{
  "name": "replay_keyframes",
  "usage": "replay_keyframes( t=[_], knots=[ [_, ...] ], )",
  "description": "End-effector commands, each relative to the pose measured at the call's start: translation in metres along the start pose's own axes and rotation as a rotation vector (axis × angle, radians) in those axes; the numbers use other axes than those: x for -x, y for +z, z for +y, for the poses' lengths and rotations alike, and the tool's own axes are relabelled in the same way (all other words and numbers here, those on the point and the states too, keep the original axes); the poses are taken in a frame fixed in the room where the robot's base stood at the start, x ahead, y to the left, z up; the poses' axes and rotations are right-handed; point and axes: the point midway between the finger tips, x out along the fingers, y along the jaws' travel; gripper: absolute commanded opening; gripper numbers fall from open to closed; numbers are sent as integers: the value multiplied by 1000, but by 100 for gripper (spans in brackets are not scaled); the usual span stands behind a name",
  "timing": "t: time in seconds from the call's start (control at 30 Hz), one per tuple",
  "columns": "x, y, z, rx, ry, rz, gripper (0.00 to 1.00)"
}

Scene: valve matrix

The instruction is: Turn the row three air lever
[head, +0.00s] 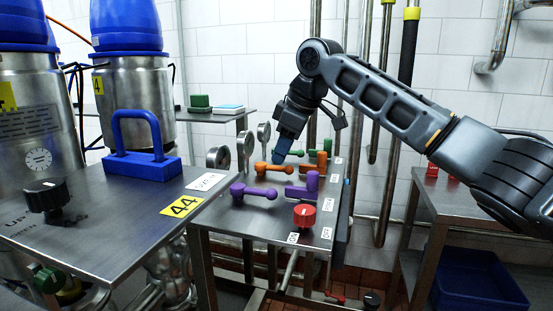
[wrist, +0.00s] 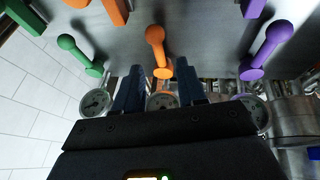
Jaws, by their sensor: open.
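On the steel valve table (head: 240,215) are a purple lever (head: 253,191), an orange lever (head: 272,168) and a green lever (head: 291,153), one behind another on the left side. Labels are too small to tell which is row three air. My gripper (head: 280,158) points down over the left side, by the orange lever. Contact cannot be told. The green lever (wrist: 80,55) and purple lever (wrist: 266,50) lie either side.
Upright purple (head: 308,185) and orange (head: 320,162) handles and a red knob (head: 305,215) stand right of the levers. Round gauges (head: 219,157) line the table's left edge. A side table with a blue handle (head: 138,145) stands left. Pipes rise behind.

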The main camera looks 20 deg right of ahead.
Motion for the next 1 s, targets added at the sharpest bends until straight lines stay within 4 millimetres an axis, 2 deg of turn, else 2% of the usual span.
replay_keyframes(
  t=[0.1, 0.23, 0.6, 1.0],
  knots=[
    [-17, 0, 0, -1, -1, -2, 40],
    [-30, 1, 0, -1, -1, -1, 40],
    [-36, 0, 0, 0, 0, 0, 40],
    [-35, 0, 0, 0, 0, 0, 2]
  ],
)
